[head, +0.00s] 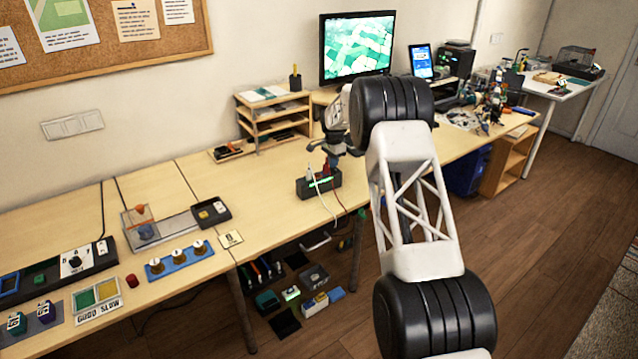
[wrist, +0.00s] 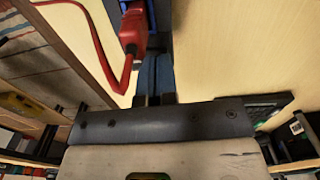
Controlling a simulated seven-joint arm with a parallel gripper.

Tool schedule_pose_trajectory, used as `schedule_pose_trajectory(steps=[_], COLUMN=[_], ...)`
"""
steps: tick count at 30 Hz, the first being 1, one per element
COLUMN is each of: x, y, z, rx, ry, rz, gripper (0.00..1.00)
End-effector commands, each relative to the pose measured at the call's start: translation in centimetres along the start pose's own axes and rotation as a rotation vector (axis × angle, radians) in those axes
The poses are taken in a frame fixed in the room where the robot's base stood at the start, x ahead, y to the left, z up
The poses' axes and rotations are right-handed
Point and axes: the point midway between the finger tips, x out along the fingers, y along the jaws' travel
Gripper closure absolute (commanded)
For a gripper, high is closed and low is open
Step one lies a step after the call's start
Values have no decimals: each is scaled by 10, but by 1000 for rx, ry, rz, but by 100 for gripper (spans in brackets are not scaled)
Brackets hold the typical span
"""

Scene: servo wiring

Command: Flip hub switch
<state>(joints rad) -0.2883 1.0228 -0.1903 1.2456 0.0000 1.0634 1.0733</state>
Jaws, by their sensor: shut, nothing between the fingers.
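My gripper (head: 331,158) is pointed down just above and behind the hub. In the wrist view my gripper's two dark fingers (wrist: 156,72) are together and hold nothing. The red plug and its red cable also show there (wrist: 133,32), right beside the fingertips. A blue part lies just beyond the tips. I cannot make out the switch, and cannot tell whether the fingers touch anything.
A wooden shelf unit (head: 275,118) and a monitor (head: 356,47) stand behind the hub. A blue knob board (head: 180,260) and other panels are at the left. The bench between them and the hub is mostly clear. Cables hang over the front edge.

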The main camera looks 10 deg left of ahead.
Motion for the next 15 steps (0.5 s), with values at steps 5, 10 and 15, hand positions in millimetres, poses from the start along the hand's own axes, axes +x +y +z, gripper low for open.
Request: schedule_pose_trajectory(steps=[5,10,15], x=[2,4,6], y=[0,0,0], z=[0,0,0], rx=[0,0,0], ry=[0,0,0], rz=[0,0,0], gripper=[100,100,100])
